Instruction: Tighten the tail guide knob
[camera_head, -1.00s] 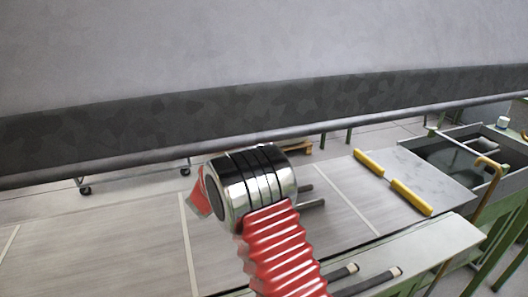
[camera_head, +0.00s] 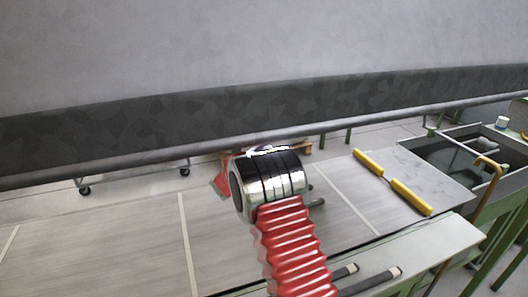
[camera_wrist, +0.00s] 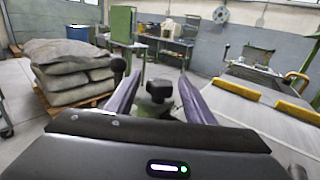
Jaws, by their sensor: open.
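In the wrist view a black knob (camera_wrist: 159,91) stands upright on a green machine part. My gripper (camera_wrist: 157,80) is open, with one purple finger on the left of the knob and one on the right. Gaps show between the fingers and the knob, and I cannot tell whether the fingertips reach past it. In the head view my red arm and metal wrist stand over the grey table, and the knob cannot be made out there.
Stacked grey sacks (camera_wrist: 70,72) lie on a pallet at the left. Yellow bars (camera_head: 411,197) lie on the table to the right. A long grey rail (camera_head: 345,124) runs behind my wrist.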

